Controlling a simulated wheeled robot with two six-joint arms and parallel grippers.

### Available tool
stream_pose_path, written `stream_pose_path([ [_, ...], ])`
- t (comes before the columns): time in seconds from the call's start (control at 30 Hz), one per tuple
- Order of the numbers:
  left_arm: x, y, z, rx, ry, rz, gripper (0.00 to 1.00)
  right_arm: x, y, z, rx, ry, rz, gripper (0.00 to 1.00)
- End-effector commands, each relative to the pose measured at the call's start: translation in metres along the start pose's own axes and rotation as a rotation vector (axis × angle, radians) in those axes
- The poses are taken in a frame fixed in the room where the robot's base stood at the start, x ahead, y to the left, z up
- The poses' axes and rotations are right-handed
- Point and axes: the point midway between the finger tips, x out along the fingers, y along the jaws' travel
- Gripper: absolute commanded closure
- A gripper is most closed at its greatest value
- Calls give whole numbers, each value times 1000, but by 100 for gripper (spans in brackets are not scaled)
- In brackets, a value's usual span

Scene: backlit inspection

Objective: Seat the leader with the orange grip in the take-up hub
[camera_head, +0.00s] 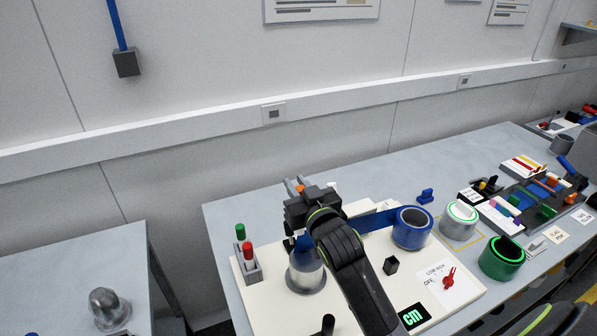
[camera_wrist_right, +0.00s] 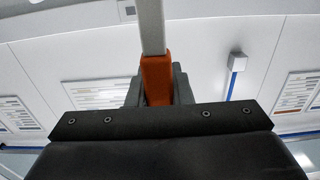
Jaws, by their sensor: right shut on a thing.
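My right gripper (camera_head: 296,188) is shut on the orange grip of the leader. In the right wrist view the orange grip (camera_wrist_right: 157,80) sits between the dark fingers, and a pale bar extends from it towards the top edge. In the head view, a blue band (camera_head: 372,221) runs left from the blue roll (camera_head: 413,229) and passes behind my gripper. A blue piece (camera_head: 304,243) shows below the gripper, over the silver cylinder (camera_head: 306,273) that looks like the take-up hub. My arm partly hides this cylinder; I cannot tell whether the leader touches it. My left gripper is not in view.
A holder (camera_head: 248,268) with green and red pens stands left of the hub. A red switch (camera_head: 448,279) and a small black cup (camera_head: 391,265) are to the right. White-green (camera_head: 459,220) and green (camera_head: 501,258) rolls stand further right. Another table (camera_head: 60,275) is across a gap at left.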

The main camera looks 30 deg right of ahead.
Motion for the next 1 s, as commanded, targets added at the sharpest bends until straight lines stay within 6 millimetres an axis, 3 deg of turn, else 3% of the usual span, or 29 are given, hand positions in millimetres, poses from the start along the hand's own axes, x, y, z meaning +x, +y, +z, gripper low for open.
stream_pose_path([
  [0.63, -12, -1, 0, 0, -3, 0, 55, 2, 6, 1, 1, -2, 2, 100],
  [1.0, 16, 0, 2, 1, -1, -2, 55, 2, 5, 39, 1, -1, 2, 100],
])
